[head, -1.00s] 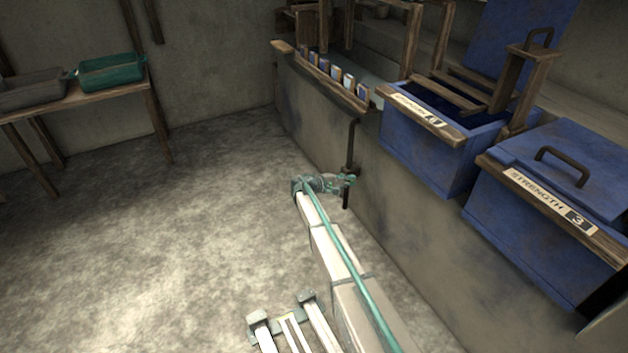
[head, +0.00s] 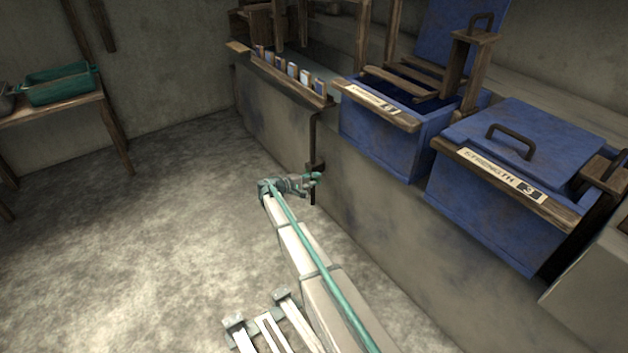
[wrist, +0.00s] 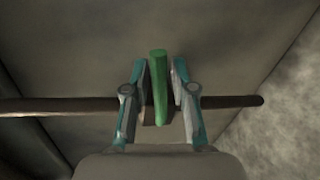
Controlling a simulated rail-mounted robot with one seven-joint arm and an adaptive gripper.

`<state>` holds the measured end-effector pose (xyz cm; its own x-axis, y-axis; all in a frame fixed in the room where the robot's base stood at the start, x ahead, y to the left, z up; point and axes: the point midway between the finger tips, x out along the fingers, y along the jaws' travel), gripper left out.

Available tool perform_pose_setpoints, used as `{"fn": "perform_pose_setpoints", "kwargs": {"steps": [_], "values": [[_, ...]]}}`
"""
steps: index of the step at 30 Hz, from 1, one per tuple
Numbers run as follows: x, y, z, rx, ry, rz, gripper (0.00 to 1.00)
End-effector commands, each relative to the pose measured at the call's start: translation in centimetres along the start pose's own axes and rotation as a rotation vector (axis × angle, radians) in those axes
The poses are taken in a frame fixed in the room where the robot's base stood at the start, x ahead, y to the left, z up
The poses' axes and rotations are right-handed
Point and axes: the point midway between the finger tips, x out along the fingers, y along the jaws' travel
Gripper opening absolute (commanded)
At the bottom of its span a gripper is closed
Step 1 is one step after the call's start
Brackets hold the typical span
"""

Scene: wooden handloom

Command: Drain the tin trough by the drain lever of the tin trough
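A green lever handle (wrist: 158,88) stands between the two fingers of my gripper (wrist: 159,75) in the wrist view. The fingers are apart, with a narrow gap showing on each side of the handle. A long brown rod or pipe (wrist: 60,105) runs across behind the fingers and handle. In the head view my gripper (head: 312,181) is beside a dark upright pipe (head: 313,145) on the front of the bench wall. The green handle cannot be made out from the head view. I cannot clearly pick out the tin trough itself.
Blue vats stand to the right: an open one (head: 385,140) and a lidded one (head: 490,205) labelled Strength 3. A row of small sample blocks (head: 292,70) lines the bench edge. A green tray (head: 60,88) sits on a wooden table at left. The floor (head: 120,240) is clear.

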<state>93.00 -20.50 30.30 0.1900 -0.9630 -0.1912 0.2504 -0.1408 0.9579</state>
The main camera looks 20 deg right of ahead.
Motion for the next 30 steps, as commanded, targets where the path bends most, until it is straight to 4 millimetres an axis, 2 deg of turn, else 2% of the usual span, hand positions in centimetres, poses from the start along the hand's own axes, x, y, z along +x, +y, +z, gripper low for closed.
{"fn": "perform_pose_setpoints", "kwargs": {"steps": [10,14,19,30], "values": [[0.0,0.0,0.0,0.0,-0.001,0.0,0.4],[-0.6,0.0,0.0,0.0,0.001,0.001,0.4],[-2.8,0.1,0.1,0.0,0.001,0.001,0.4],[-9.6,0.1,0.0,0.0,0.002,0.001,0.4]]}}
